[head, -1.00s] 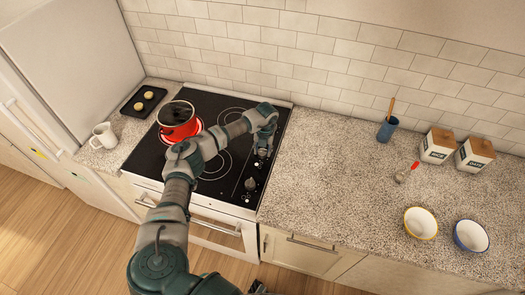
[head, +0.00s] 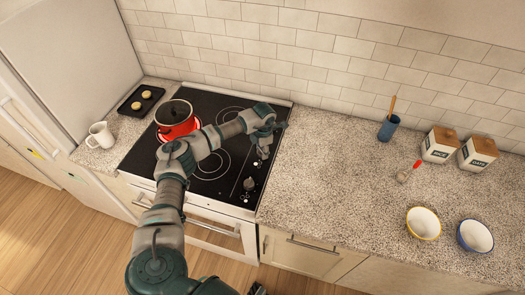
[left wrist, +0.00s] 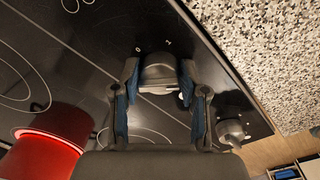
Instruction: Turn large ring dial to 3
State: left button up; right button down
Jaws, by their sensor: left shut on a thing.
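The black cooktop (head: 209,106) has its dials along its right side. My left gripper (head: 262,154) reaches down over the rear dial in the head view and hides most of it. In the left wrist view my left gripper (left wrist: 160,88) is shut on a grey dial (left wrist: 160,70), with one blue-padded finger on each side. The marks 0 and 1 show beyond this dial; a 3 cannot be made out. A second grey dial (head: 249,184) stands free nearer the front; it also shows in the left wrist view (left wrist: 232,130). A dark part, apparently my right gripper (head: 258,289), shows at the bottom edge.
A red pot (head: 176,124) stands on the cooktop's left side and shows in the left wrist view (left wrist: 45,150). A mug (head: 100,135) and a dark tray (head: 143,99) are left of the cooktop. The speckled counter (head: 325,165) to the right is clear near the cooktop.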

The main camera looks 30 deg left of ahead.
aim_at(260, 152)
pick_arm(q)
jog(key=m+b, duration=0.1)
jog(key=m, duration=0.3)
jog(key=shift+f+m, duration=0.1)
jog(key=shift+m, duration=0.7)
jog(key=shift+s+m+h+b, duration=0.1)
jog(key=shift+m+h+b, duration=0.5)
jog(key=shift+m, duration=1.9)
pick_arm(e)
jog(key=shift+w+a+f, duration=0.1)
jog(key=shift+w+f, duration=0.05)
jog(key=shift+w, duration=0.6)
jog(key=shift+w+a+f, duration=0.15)
jog(key=shift+w, duration=0.55)
jog(key=shift+w+a+f, duration=0.1)
jog(key=shift+w+f, duration=0.05)
jog(key=shift+w, duration=0.6)
pick_arm(q)
jog(key=shift+y, duration=0.3)
pick_arm(e)
jog(key=shift+w, duration=0.1)
pick_arm(q)
jog(key=o, duration=1.1)
jog(key=shift+a, duration=0.1)
pick_arm(e)
jog(key=shift+a, duration=0.1)
pick_arm(q)
jog(key=shift+r, duration=0.35)
notch_tip(260, 152, up, 11)
jog(key=shift+s, duration=0.3)
